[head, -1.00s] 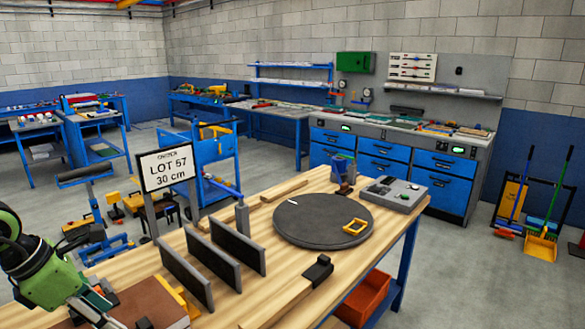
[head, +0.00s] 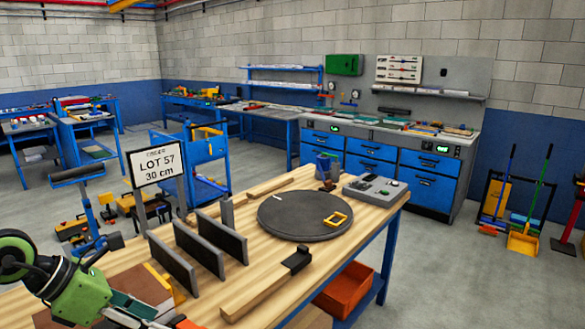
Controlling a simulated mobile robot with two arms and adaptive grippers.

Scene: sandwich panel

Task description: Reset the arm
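My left arm comes in at the lower left with a green wrist. Its gripper (head: 165,316) is at the bottom edge, low over the left end of the wooden workbench (head: 225,290), in front of a brown board (head: 140,284). Its fingers are partly cut off by the frame, so I cannot tell whether they are open or shut. I see nothing clearly held in it. My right arm and gripper are not in view.
On the workbench are upright dark panels (head: 222,240), a round dark turntable (head: 290,222) with a yellow frame (head: 335,219), a wooden bar with a black block (head: 297,259), and a grey box (head: 375,188). A LOT 57 sign (head: 157,163) stands behind.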

